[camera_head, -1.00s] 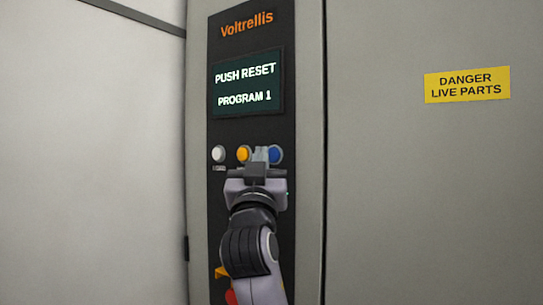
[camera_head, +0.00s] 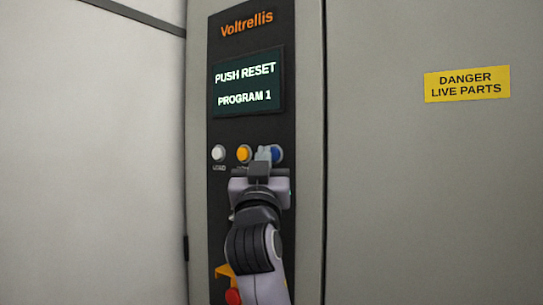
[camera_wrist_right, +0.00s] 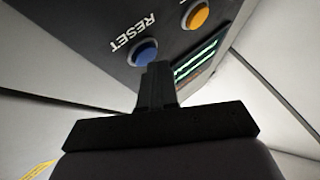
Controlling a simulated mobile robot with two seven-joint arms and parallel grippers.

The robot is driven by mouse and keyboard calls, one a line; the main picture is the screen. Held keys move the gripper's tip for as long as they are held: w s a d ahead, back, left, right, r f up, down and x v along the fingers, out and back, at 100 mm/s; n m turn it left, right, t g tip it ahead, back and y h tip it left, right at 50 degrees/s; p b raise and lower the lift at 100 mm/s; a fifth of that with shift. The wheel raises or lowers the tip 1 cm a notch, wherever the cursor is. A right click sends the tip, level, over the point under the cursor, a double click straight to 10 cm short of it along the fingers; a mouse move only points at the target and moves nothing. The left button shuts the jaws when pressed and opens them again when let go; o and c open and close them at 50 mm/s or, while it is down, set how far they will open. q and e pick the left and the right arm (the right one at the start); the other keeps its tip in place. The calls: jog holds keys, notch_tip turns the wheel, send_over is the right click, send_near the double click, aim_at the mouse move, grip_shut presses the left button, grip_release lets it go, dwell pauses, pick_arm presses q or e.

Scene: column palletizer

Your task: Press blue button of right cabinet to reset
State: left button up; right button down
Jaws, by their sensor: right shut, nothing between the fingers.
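The blue button (camera_head: 278,153) is the rightmost in a row on the cabinet's dark control panel (camera_head: 225,190). In the right wrist view the blue button (camera_wrist_right: 145,52) shows beside the word RESET. My right gripper (camera_head: 263,153) is shut and empty, its tips up at the button row and covering the left part of the blue button in the head view. In the right wrist view the shut fingers (camera_wrist_right: 157,72) overlap the lower right edge of the blue button. I cannot tell whether they touch it. My left gripper is not in view.
A yellow button (camera_head: 243,153) and a white button (camera_head: 218,153) sit to the left. The screen (camera_head: 247,85) above reads PUSH RESET PROGRAM 1. A red knob (camera_head: 233,296) on yellow is low on the panel. A yellow danger sign (camera_head: 467,83) is on the right door.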

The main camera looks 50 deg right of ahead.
jog(key=shift+d, duration=0.4)
dwell(0.5)
jog(key=shift+a, duration=0.8)
jog(key=a, duration=0.1)
jog(key=a+b, duration=0.1)
jog(key=a, duration=0.3)
jog(key=shift+s, duration=0.25)
dwell(1.0)
